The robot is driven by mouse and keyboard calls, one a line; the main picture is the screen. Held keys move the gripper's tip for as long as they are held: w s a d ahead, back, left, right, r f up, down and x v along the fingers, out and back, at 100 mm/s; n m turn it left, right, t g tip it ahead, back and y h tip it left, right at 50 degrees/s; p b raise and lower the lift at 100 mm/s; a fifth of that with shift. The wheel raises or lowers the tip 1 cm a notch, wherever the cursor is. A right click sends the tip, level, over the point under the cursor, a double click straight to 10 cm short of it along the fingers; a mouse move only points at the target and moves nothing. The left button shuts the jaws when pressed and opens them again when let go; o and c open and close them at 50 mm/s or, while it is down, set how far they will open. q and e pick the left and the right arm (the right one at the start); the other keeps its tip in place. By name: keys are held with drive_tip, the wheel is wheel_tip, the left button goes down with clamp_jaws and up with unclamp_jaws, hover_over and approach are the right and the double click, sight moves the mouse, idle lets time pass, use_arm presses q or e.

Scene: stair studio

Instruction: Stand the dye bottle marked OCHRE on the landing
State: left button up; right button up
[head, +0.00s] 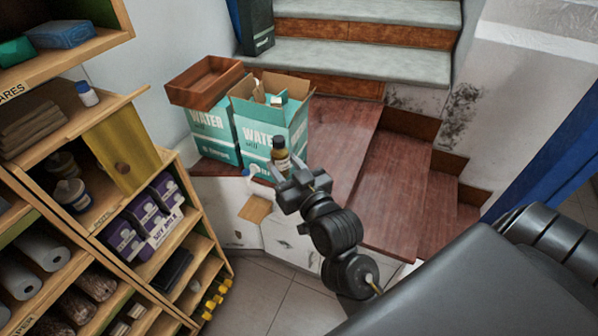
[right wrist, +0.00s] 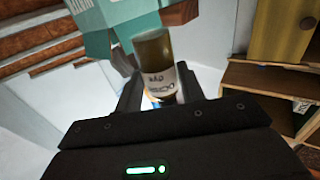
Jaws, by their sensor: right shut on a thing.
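The landing (head: 343,134) is the dark red wooden surface at the foot of the grey steps. The bottle appears at its near left edge; I cannot tell how high above it. My left gripper is out of view.
Two teal WATER boxes (head: 257,135) stand on the landing's left part, a brown tray (head: 207,82) on one. Shelves (head: 140,283) fill the left. The landing right of the boxes is clear; red steps (head: 440,190) descend right.

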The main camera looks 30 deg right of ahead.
drive_tip(key=w+d+f+m+g+h+b, duration=0.1)
drive_tip(key=d+f+m+g+h+b, duration=0.3)
drive_tip(key=d+f+m+h+b, duration=0.65)
drive_tip(key=w+d+f+p, duration=0.1)
drive_tip(key=w+d+f, duration=0.2)
drive_tip(key=f, duration=0.1)
drive_tip(key=w+d+f+n+h+p, duration=0.1)
drive_tip(key=w+d+f, duration=0.3)
drive_tip(key=w+d+f+n, duration=0.1)
drive_tip(key=w+d+f, duration=0.2)
drive_tip(key=d+f, duration=0.1)
drive_tip(key=shift+w+d+f+p, duration=0.1)
drive_tip(key=shift+w+p, duration=0.2)
drive_tip(key=shift+p, duration=0.1)
drive_tip(key=shift+w+d+f, duration=0.15)
drive_tip(key=shift+w+f, duration=0.05)
drive_tip(key=shift+f, duration=0.1)
wheel_tip(320, 180, down, 3)
drive_tip(key=shift+f, duration=0.1)
